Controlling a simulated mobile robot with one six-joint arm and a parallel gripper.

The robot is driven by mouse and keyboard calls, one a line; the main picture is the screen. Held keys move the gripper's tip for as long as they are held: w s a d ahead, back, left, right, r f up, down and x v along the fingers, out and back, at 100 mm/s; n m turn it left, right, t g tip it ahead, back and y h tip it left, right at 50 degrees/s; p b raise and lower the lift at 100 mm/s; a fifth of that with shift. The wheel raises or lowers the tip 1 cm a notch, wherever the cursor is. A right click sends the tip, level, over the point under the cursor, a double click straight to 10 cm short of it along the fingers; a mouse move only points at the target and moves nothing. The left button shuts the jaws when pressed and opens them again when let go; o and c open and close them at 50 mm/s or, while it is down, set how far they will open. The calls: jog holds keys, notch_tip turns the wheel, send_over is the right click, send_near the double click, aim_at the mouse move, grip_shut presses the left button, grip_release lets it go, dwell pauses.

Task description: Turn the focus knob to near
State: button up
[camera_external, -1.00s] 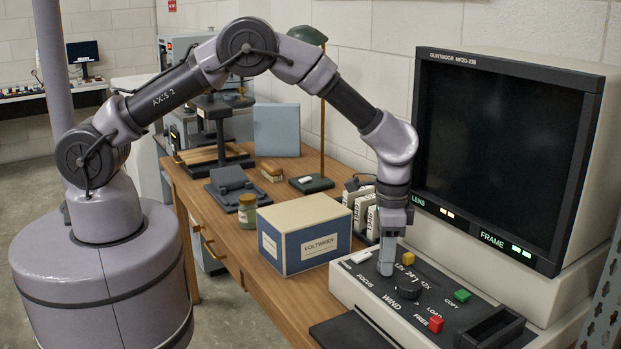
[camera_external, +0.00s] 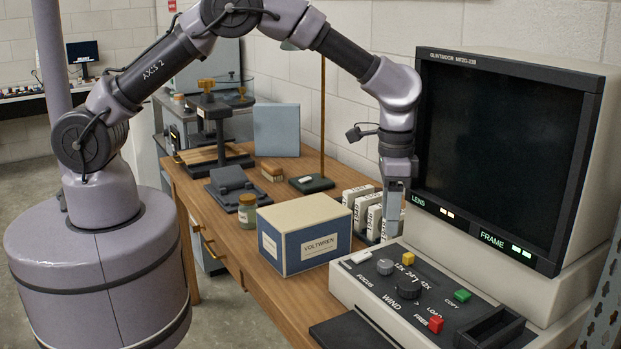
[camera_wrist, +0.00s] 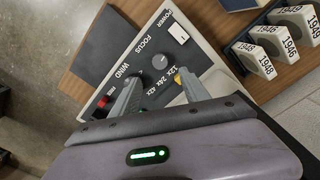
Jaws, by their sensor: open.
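The focus knob (camera_external: 385,267) is a small round grey knob on the dark control panel (camera_external: 372,285) of the film reader, by the printed word FOCUS. It also shows in the wrist view (camera_wrist: 160,62), uncovered. Its pointer is too small to read in the external view, and I see no "near" mark clearly. My gripper (camera_external: 392,236) hangs above the panel's back edge, fingers downward, apart from the knob. In the wrist view my gripper (camera_wrist: 158,92) has its two fingers spread with nothing between them.
Close to the knob are the black wind knob (camera_external: 409,288), a yellow button (camera_external: 408,258), a green button (camera_external: 462,295), a red button (camera_external: 436,324) and a white switch (camera_external: 361,257). The screen (camera_external: 500,155) rises behind. Labelled film boxes (camera_external: 367,214) and a Voltwren box (camera_external: 305,235) stand left.

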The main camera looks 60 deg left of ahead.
notch_tip(320, 180, up, 7)
jog(key=p, duration=0.1)
jog(key=shift+r+p, duration=0.2)
jog(key=shift+p, duration=0.1)
